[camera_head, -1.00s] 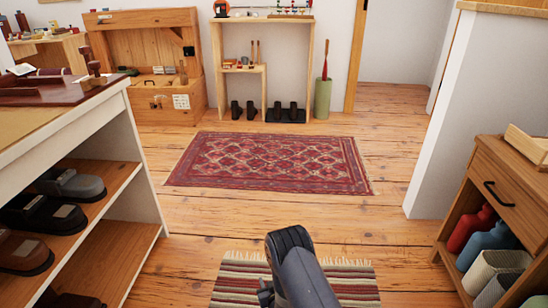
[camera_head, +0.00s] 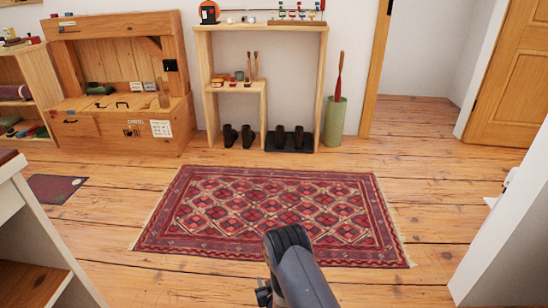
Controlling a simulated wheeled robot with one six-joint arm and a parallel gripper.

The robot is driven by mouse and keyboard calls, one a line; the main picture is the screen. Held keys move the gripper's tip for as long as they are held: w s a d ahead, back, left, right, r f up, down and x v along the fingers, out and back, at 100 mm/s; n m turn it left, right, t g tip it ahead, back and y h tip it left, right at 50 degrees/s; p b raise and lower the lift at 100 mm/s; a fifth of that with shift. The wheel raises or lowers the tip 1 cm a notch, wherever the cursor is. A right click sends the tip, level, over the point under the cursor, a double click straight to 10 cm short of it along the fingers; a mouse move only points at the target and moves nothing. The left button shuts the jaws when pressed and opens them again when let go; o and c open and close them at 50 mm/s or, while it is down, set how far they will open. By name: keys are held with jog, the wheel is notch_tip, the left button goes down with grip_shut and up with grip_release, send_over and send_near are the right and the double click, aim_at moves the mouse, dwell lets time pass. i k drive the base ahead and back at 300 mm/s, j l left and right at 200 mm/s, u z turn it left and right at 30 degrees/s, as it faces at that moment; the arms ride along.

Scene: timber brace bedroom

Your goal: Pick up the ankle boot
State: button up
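Two pairs of dark footwear that look like ankle boots stand on the floor at the far wall, under the open wooden shelf. The left pair (camera_head: 238,136) stands under the small inner shelf. The right pair (camera_head: 289,139) stands on a flat black tray (camera_head: 308,148). They are small in the picture, so I cannot tell which one is the ankle boot meant. Part of my dark grey arm rises from the bottom middle, far short of them. My gripper cannot be made out.
A red patterned rug (camera_head: 265,212) lies on the plank floor between me and the shelf (camera_head: 323,90). A wooden bench chest (camera_head: 95,130) stands left of the shelf, a green bin (camera_head: 335,123) right of it. A white shelving unit (camera_head: 25,225) is close left, a white wall end close right.

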aim_at(298, 136)
jog(key=i, duration=1.7)
jog(key=i+z, duration=0.15)
jog(key=i, duration=0.3)
jog(key=i+j+z, duration=0.15)
jog(key=i, duration=0.35)
jog(key=i+z, duration=0.15)
jog(key=i, duration=0.3)
jog(key=i+j+z, duration=0.15)
jog(key=i, duration=0.3)
jog(key=i+j+z, duration=0.15)
jog(key=i+j, duration=0.2)
jog(key=i, duration=0.1)
